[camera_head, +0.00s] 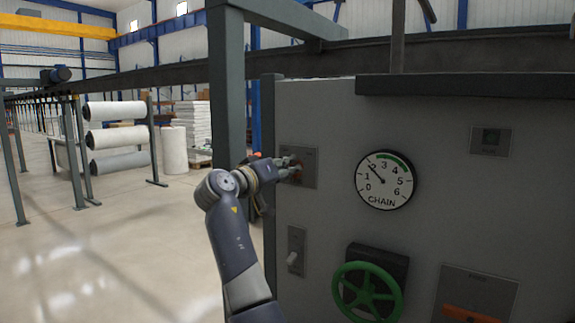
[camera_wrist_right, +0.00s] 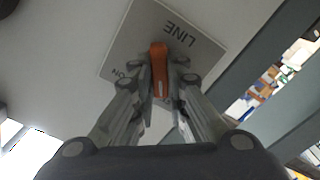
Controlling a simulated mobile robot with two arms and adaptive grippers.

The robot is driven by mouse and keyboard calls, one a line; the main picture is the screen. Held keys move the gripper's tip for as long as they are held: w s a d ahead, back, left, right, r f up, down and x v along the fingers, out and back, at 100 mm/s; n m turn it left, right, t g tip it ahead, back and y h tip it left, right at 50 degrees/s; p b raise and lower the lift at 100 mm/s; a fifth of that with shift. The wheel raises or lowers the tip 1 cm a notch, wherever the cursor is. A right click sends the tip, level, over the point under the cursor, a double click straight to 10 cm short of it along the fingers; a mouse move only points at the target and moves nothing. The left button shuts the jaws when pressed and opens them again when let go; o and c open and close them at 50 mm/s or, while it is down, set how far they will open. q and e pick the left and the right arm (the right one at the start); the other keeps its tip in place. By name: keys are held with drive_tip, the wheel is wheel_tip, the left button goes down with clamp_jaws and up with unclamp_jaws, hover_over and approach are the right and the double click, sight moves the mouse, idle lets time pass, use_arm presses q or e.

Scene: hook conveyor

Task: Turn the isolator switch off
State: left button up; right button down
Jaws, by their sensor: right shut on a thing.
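The isolator switch is an orange handle (camera_wrist_right: 159,62) on a grey plate (camera_wrist_right: 140,30) marked LINE, upside down in the right wrist view. An ON mark shows at the plate's side; another mark below the handle is partly hidden. The white line on the handle lies at its lower end in that view, near the partly hidden mark. My right gripper (camera_wrist_right: 161,85) is shut on the handle, one finger on each side. In the head view my right gripper (camera_head: 291,168) reaches the plate (camera_head: 311,160) and covers most of the handle. My left gripper is not in view.
On the same grey cabinet (camera_head: 330,120) are a CHAIN dial (camera_head: 384,180) reading about 2, a small toggle switch (camera_head: 292,258), a green handwheel (camera_head: 367,293), a dark green button (camera_head: 491,136) and an orange part (camera_head: 472,314). A grey post (camera_head: 228,90) stands left of the plate.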

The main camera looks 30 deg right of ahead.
drive_tip(key=shift+r+n, duration=0.25)
drive_tip(key=shift+n, duration=0.65)
drive_tip(key=shift+p, duration=0.3)
drive_tip(key=c, duration=1.6)
unclamp_jaws()
drive_tip(key=shift+w+d+f, duration=0.1)
drive_tip(key=shift+f, duration=0.1)
drive_tip(key=v, duration=1.2)
drive_tip(key=shift+f, duration=0.1)
